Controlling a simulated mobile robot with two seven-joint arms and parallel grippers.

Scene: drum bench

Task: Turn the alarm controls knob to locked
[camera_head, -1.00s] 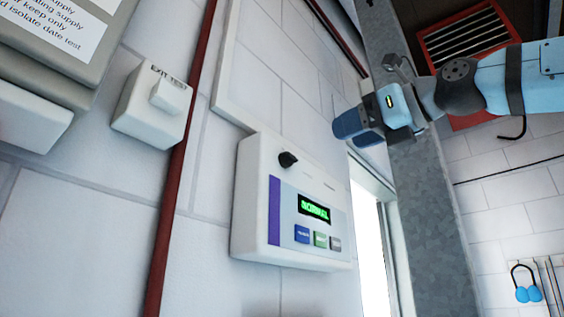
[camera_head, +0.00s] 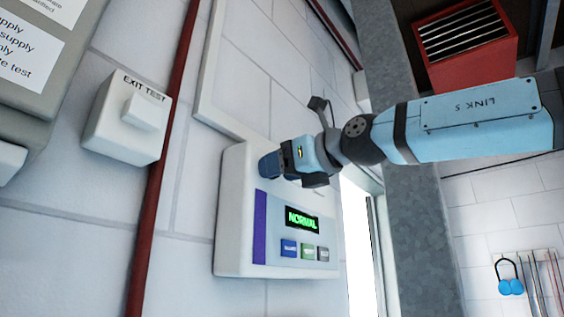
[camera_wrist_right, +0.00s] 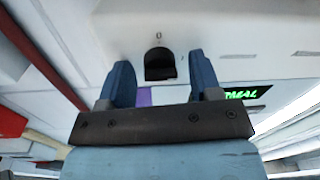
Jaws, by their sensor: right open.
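The alarm control panel (camera_head: 232,235) is a white box on the wall with a purple strip, a green display reading NORMAL and several coloured buttons. Its black knob (camera_wrist_right: 160,64) shows in the right wrist view, beyond and between the two blue fingers. In the head view the knob is hidden behind my right gripper (camera_head: 268,165), which is at the panel's upper part. The right gripper (camera_wrist_right: 160,82) is open and empty, with a finger on each side of the knob's line; I cannot tell whether they touch it. My left gripper is not in view.
A white EXIT TEST box (camera_head: 125,120) is on the wall to the left, beside a dark red vertical pipe (camera_head: 165,170). A grey metal column (camera_head: 415,190) stands to the right. A red louvred unit (camera_head: 465,40) is at the upper right.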

